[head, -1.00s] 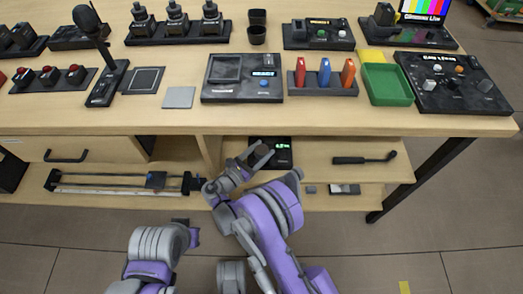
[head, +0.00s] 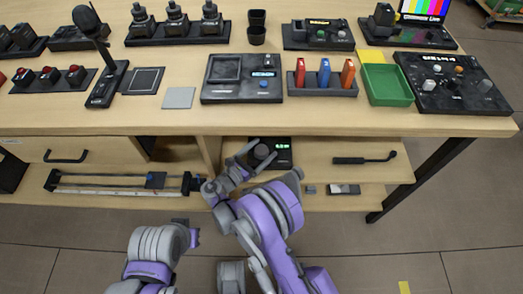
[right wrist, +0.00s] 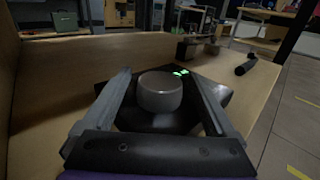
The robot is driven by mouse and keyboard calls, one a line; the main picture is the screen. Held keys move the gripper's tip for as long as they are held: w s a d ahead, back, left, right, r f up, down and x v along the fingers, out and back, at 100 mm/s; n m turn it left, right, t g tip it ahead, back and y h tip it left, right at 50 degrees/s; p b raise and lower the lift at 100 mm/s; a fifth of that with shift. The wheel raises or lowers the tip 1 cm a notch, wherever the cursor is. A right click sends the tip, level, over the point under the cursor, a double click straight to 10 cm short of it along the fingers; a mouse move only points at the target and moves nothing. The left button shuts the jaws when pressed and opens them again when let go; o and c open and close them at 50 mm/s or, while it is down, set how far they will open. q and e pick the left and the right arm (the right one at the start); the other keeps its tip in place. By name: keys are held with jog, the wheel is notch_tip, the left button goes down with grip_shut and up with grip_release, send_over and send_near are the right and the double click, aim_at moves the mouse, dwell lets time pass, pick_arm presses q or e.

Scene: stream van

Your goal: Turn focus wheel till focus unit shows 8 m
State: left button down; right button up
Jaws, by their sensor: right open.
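The focus unit (head: 284,147) is a black box on the lower shelf under the table, with a small lit green display whose reading is too small to make out. Its round dark grey focus wheel (head: 262,152) stands up at the unit's left side. In the right wrist view the wheel (right wrist: 160,92) sits between the two fingers, with the green display (right wrist: 181,72) just behind it. My right gripper (right wrist: 160,78) is open around the wheel, with gaps visible on both sides.
The table top (head: 220,120) overhangs the shelf just above my right gripper. A black-handled tool (head: 364,159) lies right of the unit, and small pieces (head: 343,189) lie below. A rail with a slider (head: 122,182) lies left. Bare shelf lies between unit and tool.

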aim_at(262, 150)
notch_tip(262, 150, up, 10)
jog(key=shift+f+p, duration=0.15)
jog(key=shift+p, duration=1)
